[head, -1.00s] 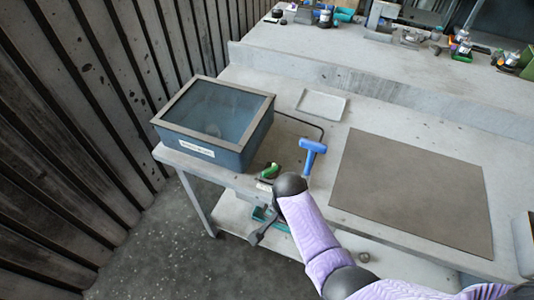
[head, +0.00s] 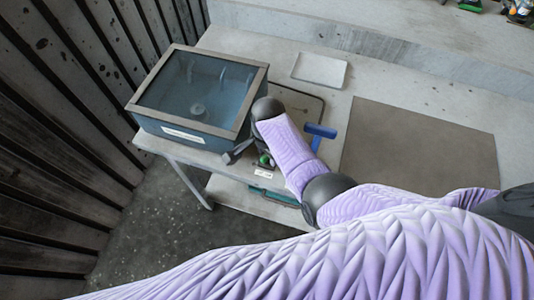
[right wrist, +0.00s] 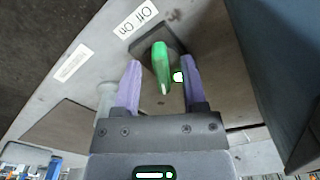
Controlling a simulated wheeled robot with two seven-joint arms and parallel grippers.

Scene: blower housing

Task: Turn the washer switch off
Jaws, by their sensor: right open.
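The washer is a blue-grey box (head: 190,130) with a framed glass lid, at the left end of the table in the head view. The green switch lever (right wrist: 160,62) stands on a dark base at the table's front, beside the washer; a bit of green shows in the head view (head: 265,160). A white label (right wrist: 137,20) reading "Off" and "On" lies by its base. My right gripper (right wrist: 161,68) is open, with its two purple fingers on either side of the lever, apparently not clamped on it. Which way the lever is set is unclear. My left gripper is out of view.
A blue T-shaped handle (head: 321,131) stands just right of my right forearm. A shallow grey tray (head: 319,70) and a large brown mat (head: 410,145) lie on the table. A raised ledge (head: 400,55) runs along the back. A slatted wall (head: 60,130) stands at the left.

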